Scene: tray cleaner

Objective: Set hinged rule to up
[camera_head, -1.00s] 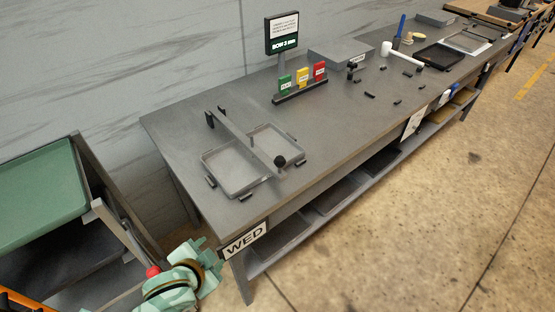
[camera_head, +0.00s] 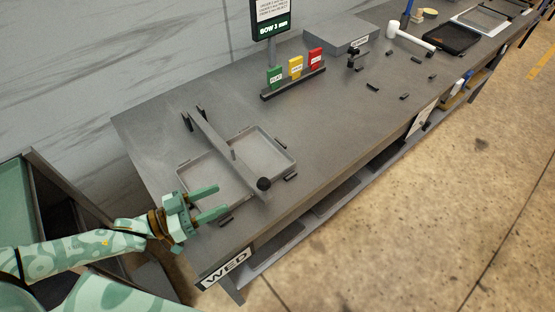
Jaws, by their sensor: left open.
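The hinged rule (camera_head: 222,150) is a long grey bar lying low across the grey tray (camera_head: 290,152) on the bench. Its black knob (camera_head: 264,184) is at the near right end, and black brackets (camera_head: 188,122) stand at its far left end. My left gripper (camera_head: 222,198) is open and empty over the near left corner of the tray, left of the knob and apart from it. Its fingers point right toward the rule and hide part of the tray's edge. My right gripper is not in view.
Behind the tray stand a sign (camera_head: 271,28) and a rack with green, yellow and red tags (camera_head: 295,67). A grey box (camera_head: 340,38), a white-handled mallet (camera_head: 410,37) and small black pieces lie further right. A green-topped cart (camera_head: 15,205) is at left.

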